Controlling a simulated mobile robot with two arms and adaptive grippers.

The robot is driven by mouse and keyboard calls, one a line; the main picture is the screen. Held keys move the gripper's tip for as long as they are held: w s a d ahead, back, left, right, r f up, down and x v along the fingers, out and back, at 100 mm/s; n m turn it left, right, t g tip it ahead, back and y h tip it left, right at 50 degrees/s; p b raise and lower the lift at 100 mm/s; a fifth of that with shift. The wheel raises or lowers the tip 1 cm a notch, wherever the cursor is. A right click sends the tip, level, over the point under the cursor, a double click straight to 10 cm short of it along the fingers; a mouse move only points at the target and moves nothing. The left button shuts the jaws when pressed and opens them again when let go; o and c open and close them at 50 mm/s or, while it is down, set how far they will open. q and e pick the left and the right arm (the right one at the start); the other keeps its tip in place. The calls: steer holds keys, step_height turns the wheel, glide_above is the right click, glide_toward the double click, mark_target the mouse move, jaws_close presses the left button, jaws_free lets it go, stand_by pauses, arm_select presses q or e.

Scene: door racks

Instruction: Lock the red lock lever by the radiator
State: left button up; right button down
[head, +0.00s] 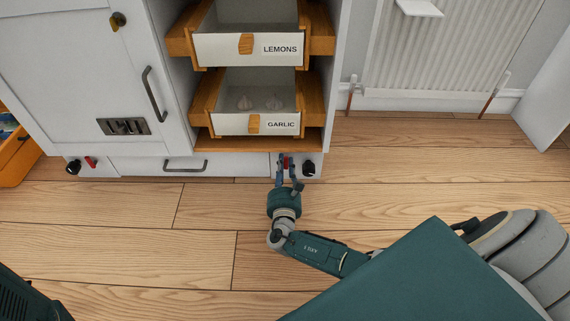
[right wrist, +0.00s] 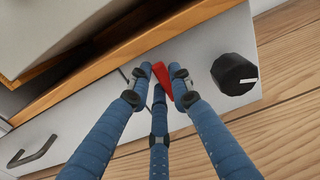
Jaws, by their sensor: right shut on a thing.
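The red lock lever (right wrist: 163,78) by the radiator sits on the white plinth front under the drawer rack, just left of a black knob (right wrist: 234,74). My right gripper (right wrist: 162,82) is shut on this lever, with blue fingers on both sides of it and a third finger below. In the head view the right gripper (head: 287,168) reaches up to the plinth, and its fingers partly hide the lever (head: 285,161). The lever looks tilted in the wrist view. My left gripper is not in view.
Another red lever (head: 90,162) and black knob (head: 73,167) are at the plinth's left end. Open drawers labelled LEMONS (head: 217,50) and GARLIC (head: 225,124) stick out above. The radiator (head: 440,50) is at the upper right. The wooden floor in front is clear.

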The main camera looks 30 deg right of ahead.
steer(key=shift+w, duration=0.1)
steer(key=c, duration=1.5)
jaws_free()
steer(key=shift+c, duration=0.2)
steer(key=v, duration=0.8)
